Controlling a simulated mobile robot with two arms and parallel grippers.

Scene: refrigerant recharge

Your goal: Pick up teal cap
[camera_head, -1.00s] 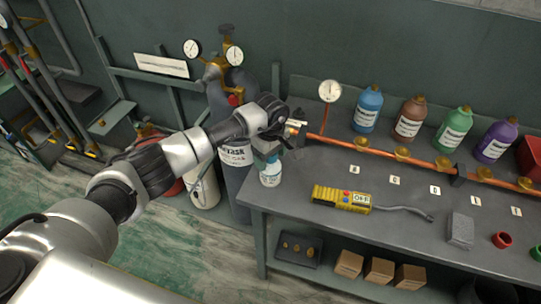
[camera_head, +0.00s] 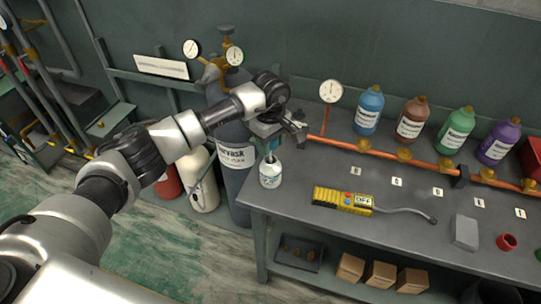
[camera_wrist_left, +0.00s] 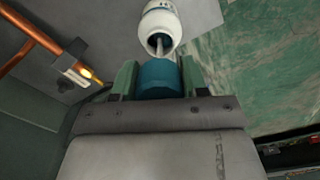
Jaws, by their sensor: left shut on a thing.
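The teal cap (camera_wrist_left: 160,80) is between the two fingers of my left gripper (camera_wrist_left: 158,82) in the left wrist view. The gripper is shut on it. A thin grey stem hangs from the cap toward the mouth of a white bottle (camera_wrist_left: 160,25). In the head view my left gripper (camera_head: 272,142) is above this small white labelled bottle (camera_head: 270,172), which stands on the bench's left end. The cap is mostly hidden by the gripper there. My right gripper is not in view.
The grey bench (camera_head: 300,195) carries a yellow detector (camera_head: 342,199), a copper pipe (camera_head: 380,150) with valves, and several coloured bottles along the back. A gauge (camera_head: 330,92) stands close right of the gripper. A grey cylinder (camera_head: 235,160) is left of the bench.

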